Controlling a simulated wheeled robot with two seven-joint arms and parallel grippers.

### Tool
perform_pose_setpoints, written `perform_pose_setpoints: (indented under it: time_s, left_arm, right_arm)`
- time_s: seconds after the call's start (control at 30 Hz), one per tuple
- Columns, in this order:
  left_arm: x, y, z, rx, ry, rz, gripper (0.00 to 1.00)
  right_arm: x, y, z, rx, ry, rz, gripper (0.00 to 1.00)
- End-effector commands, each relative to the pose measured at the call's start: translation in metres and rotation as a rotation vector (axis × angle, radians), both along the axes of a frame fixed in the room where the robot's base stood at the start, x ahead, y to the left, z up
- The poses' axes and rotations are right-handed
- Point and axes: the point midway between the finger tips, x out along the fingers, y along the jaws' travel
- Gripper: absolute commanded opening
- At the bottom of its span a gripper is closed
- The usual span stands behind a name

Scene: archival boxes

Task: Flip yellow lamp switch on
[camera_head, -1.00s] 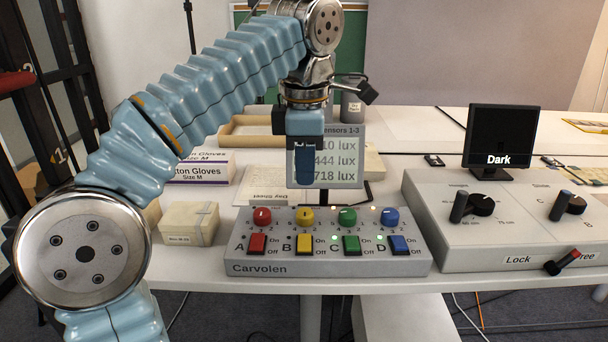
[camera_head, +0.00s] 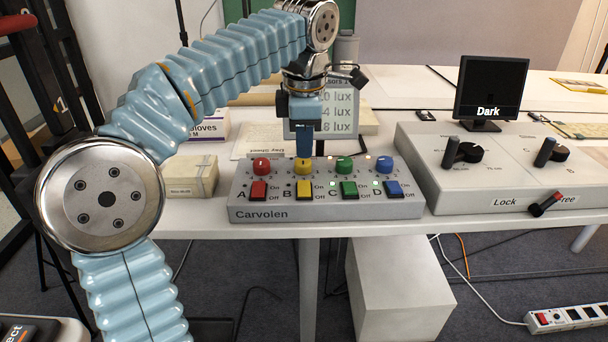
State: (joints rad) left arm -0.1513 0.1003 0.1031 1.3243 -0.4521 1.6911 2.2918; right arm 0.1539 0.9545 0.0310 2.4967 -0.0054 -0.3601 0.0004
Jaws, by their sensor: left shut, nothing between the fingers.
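The grey Carvolen control box (camera_head: 330,208) stands on the table with four coloured knobs and rocker switches. The yellow switch (camera_head: 303,190) is at B, between the red switch (camera_head: 258,191) and the green switch (camera_head: 348,190). It has "On" printed above "Off" at its right; its tilt is too small to tell. The yellow knob (camera_head: 303,167) is just behind it. My left gripper (camera_head: 304,153) points down, shut and empty, at the box's back edge behind the yellow knob. Whether it touches the knob is unclear. My right gripper is out of view.
A lux display (camera_head: 342,118) stands behind my gripper, partly hidden. Right of the box is a larger grey console (camera_head: 420,170) with dark knobs and a "Dark" screen (camera_head: 489,88). A small carton (camera_head: 190,178) sits to the left.

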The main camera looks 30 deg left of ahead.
Motion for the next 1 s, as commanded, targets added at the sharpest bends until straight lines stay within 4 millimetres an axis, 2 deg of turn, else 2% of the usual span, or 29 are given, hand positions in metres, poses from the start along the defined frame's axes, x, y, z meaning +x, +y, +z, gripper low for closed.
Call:
perform_pose_setpoints:
  time_s: [0.03, 0.2, 0.4, 1.0]
  left_arm:
    - [0.0, 0.001, -0.014, 0.0, 0.004, 0.001, 0.0]
    - [0.004, 0.004, -0.044, 0.001, 0.002, 0.001, 0.0]
    - [0.007, 0.005, -0.064, 0.0, 0.0, 0.001, 0.0]
    - [0.009, 0.006, -0.074, 0.0, 0.0, 0.001, 0.0]
  right_arm:
    - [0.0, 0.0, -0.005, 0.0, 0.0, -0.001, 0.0]
    - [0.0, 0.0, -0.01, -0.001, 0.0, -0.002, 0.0]
    - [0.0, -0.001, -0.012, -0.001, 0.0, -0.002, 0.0]
    - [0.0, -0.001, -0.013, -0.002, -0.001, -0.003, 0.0]
